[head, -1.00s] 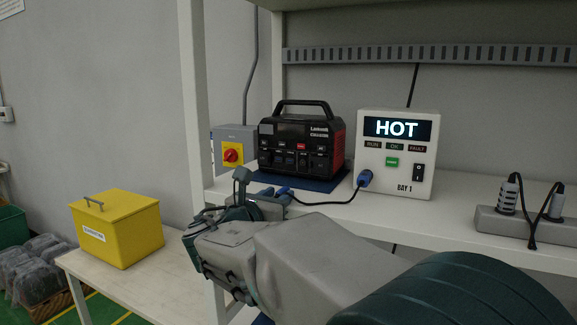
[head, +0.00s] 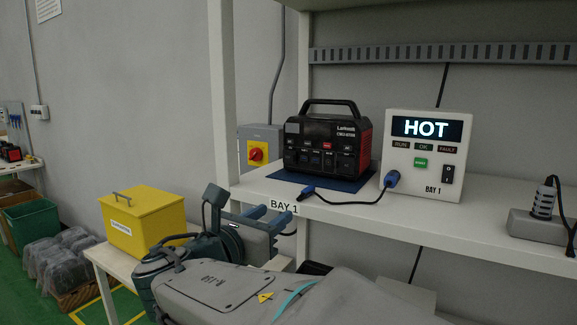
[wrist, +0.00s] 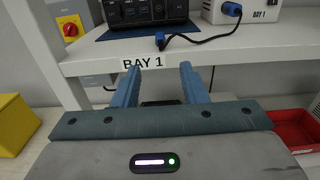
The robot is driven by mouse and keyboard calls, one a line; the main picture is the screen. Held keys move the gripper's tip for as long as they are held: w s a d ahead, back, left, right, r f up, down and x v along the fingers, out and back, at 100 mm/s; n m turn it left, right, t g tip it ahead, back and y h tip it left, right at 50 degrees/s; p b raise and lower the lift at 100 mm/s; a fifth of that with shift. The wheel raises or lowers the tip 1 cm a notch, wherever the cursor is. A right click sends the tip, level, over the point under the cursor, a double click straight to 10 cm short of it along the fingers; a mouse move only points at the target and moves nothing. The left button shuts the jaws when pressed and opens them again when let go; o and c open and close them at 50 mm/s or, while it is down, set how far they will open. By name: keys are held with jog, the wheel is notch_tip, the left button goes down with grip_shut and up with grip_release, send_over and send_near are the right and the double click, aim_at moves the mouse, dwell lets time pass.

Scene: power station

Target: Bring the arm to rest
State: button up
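My gripper (head: 269,216) is in front of and below the shelf's front edge, left of centre in the head view. In the wrist view its two blue fingers (wrist: 158,75) stand apart with nothing between them. My arm reaches in from the lower right. The black and red power station (head: 328,142) stands on a blue mat on the shelf. A black cable with a blue plug (head: 307,192) lies loose on the shelf in front of it. The cable's other blue end (head: 391,179) is at the white BAY 1 box (head: 429,153), whose screen reads HOT.
The shelf edge (head: 460,221) with a BAY 1 label is just beyond my fingers. A yellow box (head: 145,222) stands on a low table at the left. A red bin (wrist: 298,128) is at the right in the wrist view. A grey power strip (head: 537,228) lies at the shelf's right.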

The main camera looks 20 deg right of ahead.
jog(key=s+d+f+m+g+y+p, duration=0.1)
jog(key=s+d+f+m+g+y, duration=0.1)
jog(key=s+f+m+g, duration=0.25)
jog(key=s+d+f+m+g+y+p, duration=0.1)
jog(key=s+d+f+m+g+y, duration=0.15)
jog(key=f+m, duration=0.35)
jog(key=s+a+f+m+g+y+p, duration=0.1)
jog(key=s+a+f+m+y, duration=0.5)
jog(key=m, duration=0.9)
notch_tip(320, 180, down, 5)
jog(key=s+y+p, duration=0.1)
jog(key=y, duration=0.2)
jog(key=shift+s+a+r+y, duration=0.15)
jog(key=shift+a+r+y, duration=0.05)
jog(key=shift+y, duration=0.15)
jog(key=shift+c, duration=0.8)
